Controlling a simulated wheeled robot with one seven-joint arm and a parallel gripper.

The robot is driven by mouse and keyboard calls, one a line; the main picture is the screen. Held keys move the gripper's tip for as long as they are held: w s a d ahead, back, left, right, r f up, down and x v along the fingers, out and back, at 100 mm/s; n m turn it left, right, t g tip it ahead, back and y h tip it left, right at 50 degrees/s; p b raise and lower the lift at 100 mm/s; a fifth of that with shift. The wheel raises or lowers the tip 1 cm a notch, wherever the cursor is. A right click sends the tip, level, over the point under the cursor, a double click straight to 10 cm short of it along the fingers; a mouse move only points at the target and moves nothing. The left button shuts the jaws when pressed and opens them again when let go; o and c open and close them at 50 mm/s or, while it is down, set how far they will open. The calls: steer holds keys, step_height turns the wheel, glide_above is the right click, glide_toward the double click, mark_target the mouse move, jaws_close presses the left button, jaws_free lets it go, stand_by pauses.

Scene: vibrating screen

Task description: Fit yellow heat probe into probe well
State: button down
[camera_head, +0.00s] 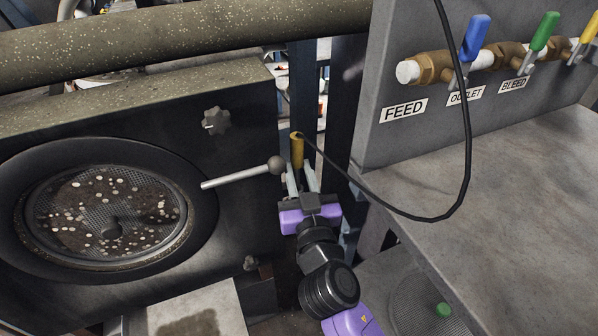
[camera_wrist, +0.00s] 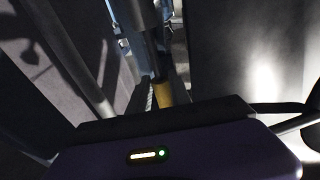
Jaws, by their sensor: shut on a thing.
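The yellow heat probe (camera_head: 297,150) stands roughly upright in the head view, with a black cable (camera_head: 380,204) leaving its top. My gripper (camera_head: 299,178), with a purple body, is shut on the probe beside the dark machine's right side. In the wrist view the probe's yellow part (camera_wrist: 164,94) shows just above the gripper's body, in line with a narrow grey rod-like shape; I cannot tell whether that is part of the probe. I cannot make out the probe well in either view.
A dark round screen (camera_head: 105,215) is further left. Right are a grey bench (camera_head: 510,190) and a panel with FEED, OUTLET and BLEED labels. The cable loops over the bench's edge.

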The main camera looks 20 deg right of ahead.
steer(key=shift+f+b, duration=2.55)
steer(key=shift+b, duration=0.2)
steer(key=c, duration=1.1)
jaws_free()
steer(key=shift+s+a, duration=0.1)
steer(key=b, duration=0.1)
glide_toward(298, 184)
steer(key=shift+w, duration=0.25)
steer(key=shift+s, duration=0.1)
